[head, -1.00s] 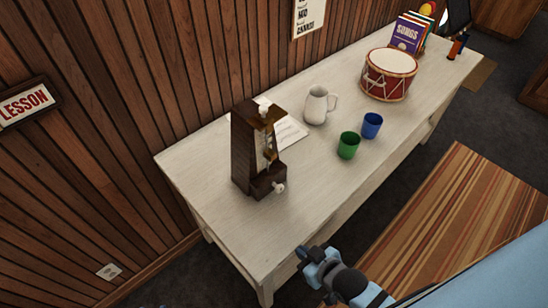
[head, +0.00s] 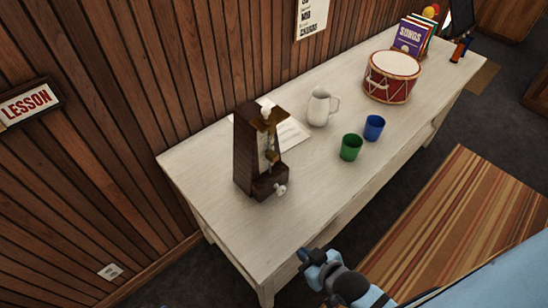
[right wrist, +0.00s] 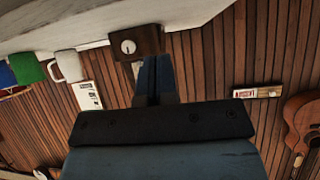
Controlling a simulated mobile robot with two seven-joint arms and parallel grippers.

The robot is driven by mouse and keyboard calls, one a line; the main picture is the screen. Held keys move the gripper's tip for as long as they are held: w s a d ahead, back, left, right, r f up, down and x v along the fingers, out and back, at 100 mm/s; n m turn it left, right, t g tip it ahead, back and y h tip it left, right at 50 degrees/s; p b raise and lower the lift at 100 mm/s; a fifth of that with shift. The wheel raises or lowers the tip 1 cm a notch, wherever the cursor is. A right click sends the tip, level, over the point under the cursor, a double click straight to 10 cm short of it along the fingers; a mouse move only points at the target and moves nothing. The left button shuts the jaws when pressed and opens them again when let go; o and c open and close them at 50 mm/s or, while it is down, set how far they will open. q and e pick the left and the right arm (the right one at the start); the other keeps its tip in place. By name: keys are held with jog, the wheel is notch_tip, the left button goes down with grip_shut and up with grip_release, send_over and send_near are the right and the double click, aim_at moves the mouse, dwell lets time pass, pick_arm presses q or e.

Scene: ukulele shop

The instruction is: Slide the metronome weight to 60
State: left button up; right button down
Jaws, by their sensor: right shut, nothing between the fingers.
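The metronome (head: 244,152) is a dark wooden, tapered case standing upright near the left end of the pale table. A small brass-coloured weight (head: 271,157) shows on its front, but any scale numbers are too small to read. A pale knob (head: 281,189) sticks out low on the case. My right gripper (head: 306,256) is shut and empty, in front of the table's near edge and apart from the metronome. In the right wrist view, the shut fingers (right wrist: 153,75) appear below the metronome's base (right wrist: 143,40). My left gripper is not in view.
A paper sheet (head: 292,135) lies behind the metronome. A white jug (head: 318,108), green cup (head: 350,148), blue cup (head: 373,128) and red drum (head: 391,78) stand farther right on the table (head: 300,190). The tabletop in front of the metronome is clear.

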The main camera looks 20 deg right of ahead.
dwell(0.4)
jog(key=c, duration=1.5)
grip_release()
jog(key=shift+w, duration=0.2)
jog(key=o, duration=0.6)
jog(key=w+b, duration=0.1)
jog(key=w+d+r+t+b, duration=0.1)
jog(key=w+b, duration=0.1)
jog(key=w+d+t+b, duration=0.1)
jog(key=w, duration=0.1)
jog(key=shift+w+d+r+y, duration=0.1)
jog(key=shift+d+r+y, duration=0.15)
jog(key=shift+r+y, duration=0.15)
jog(key=n+t+y+b, duration=0.1)
jog(key=t+y+b, duration=0.1)
jog(key=t+b, duration=0.25)
send_near(276, 157)
jog(key=shift+g, duration=0.25)
jog(key=x, duration=1)
jog(key=shift+r, duration=0.2)
jog(key=shift+w+a+p, duration=0.15)
jog(key=shift+w+p, duration=0.15)
jog(key=shift+w, duration=0.25)
